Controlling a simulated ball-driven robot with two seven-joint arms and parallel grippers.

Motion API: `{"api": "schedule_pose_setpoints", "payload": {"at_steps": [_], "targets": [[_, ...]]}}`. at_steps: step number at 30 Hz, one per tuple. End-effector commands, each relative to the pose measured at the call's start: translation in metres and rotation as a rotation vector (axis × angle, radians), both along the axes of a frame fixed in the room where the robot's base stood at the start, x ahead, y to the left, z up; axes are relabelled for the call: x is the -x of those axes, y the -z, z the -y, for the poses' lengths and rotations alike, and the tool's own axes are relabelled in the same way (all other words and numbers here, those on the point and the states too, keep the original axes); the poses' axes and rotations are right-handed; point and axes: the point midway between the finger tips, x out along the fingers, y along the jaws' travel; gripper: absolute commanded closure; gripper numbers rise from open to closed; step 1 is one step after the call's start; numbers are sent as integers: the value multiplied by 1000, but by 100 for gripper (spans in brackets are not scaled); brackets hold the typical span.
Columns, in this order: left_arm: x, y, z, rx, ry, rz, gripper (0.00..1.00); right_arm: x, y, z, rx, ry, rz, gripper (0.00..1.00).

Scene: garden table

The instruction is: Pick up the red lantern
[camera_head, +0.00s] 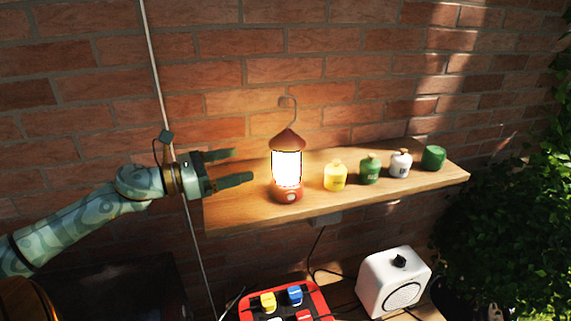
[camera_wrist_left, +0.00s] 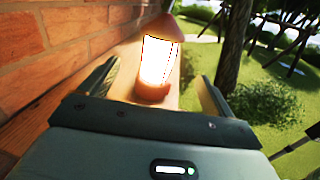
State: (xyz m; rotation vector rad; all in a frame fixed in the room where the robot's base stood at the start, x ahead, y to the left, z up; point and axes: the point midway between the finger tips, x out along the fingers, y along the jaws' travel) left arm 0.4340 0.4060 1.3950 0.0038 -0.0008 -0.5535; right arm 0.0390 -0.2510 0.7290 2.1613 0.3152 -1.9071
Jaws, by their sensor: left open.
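The red lantern (camera_head: 287,193) stands upright and lit on a wooden shelf, with a hook on top. My left gripper (camera_head: 243,166) is open, level with the shelf and just left of the lantern, its fingers pointing toward it. A gap shows between the fingertips and the lantern. In the left wrist view the lantern (camera_wrist_left: 155,92) is ahead, between the two open fingers (camera_wrist_left: 160,88), and its top is cut off by the frame edge. My right gripper is not in view.
The wooden shelf (camera_head: 245,213) runs along a brick wall (camera_head: 230,70). Right of the lantern stand a yellow canister (camera_head: 335,178), a green one (camera_head: 370,170), a white one (camera_head: 400,165) and a dark green one (camera_head: 433,158). Below are a red tray (camera_head: 322,300) and a white box (camera_head: 393,282).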

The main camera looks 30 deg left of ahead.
Motion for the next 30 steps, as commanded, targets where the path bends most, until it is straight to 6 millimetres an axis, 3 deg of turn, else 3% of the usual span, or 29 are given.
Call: {"api": "schedule_pose_setpoints", "payload": {"at_steps": [4, 9, 19, 25, 30], "targets": [[-25, -3, 14, 1, -2, 5, 11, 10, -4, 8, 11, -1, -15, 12], [-47, -4, 27, 4, -5, 3, 11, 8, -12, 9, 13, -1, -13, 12], [-66, -2, 40, 4, -4, 0, 11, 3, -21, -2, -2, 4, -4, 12], [-89, -8, 56, 6, -5, 4, 11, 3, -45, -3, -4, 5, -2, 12], [-105, -3, 66, 6, -5, 1, 11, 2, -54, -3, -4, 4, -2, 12]]}}
